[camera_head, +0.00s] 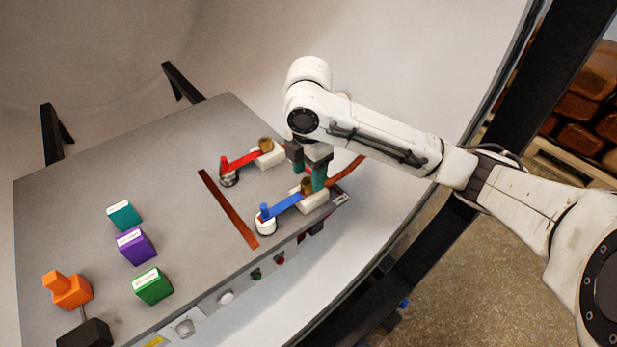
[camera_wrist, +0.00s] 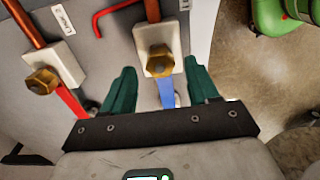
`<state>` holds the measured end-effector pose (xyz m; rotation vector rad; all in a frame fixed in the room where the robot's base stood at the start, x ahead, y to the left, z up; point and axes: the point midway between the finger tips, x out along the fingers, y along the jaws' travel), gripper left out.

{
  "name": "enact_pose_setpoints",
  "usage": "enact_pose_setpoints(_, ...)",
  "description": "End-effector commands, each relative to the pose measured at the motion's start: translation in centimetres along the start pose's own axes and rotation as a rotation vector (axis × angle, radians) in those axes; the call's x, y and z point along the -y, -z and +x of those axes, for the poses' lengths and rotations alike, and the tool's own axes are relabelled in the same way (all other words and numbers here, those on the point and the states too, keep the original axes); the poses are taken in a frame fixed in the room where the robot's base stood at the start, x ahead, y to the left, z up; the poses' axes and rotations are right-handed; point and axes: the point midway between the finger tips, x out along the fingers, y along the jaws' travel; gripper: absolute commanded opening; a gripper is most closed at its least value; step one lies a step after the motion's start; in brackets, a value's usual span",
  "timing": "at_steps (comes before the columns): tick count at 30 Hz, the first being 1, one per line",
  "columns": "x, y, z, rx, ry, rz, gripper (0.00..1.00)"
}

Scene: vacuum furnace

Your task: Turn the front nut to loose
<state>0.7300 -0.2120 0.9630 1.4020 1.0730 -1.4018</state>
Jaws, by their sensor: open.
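The front nut is a brass hex nut (camera_head: 307,185) on a white block (camera_head: 313,201) at the end of a blue bar (camera_head: 286,204), near the table edge with the buttons. It also shows in the wrist view (camera_wrist: 160,61). My gripper (camera_head: 308,175) is open and empty, with teal fingers over this nut. In the wrist view the fingers (camera_wrist: 160,75) stand on either side of the nut's line, apart from it. A second brass nut (camera_head: 265,144) sits on another white block by a red bar (camera_head: 241,161).
Teal (camera_head: 124,215), purple (camera_head: 136,245) and green (camera_head: 153,286) blocks stand on the grey table's left. An orange piece (camera_head: 68,289) and a black block (camera_head: 84,333) are at front left. A copper strip (camera_head: 228,208) lies mid-table.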

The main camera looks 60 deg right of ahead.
Motion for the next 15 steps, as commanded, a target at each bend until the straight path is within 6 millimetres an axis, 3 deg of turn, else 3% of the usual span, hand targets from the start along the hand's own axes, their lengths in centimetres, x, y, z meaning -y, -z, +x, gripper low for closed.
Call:
enact_pose_setpoints(6,-0.1,-0.1,-4.6,0.005,-0.004,-0.001,0.6)
enact_pose_setpoints(15,-0.1,0.0,-8.0,0.002,-0.001,-0.001,0.6)
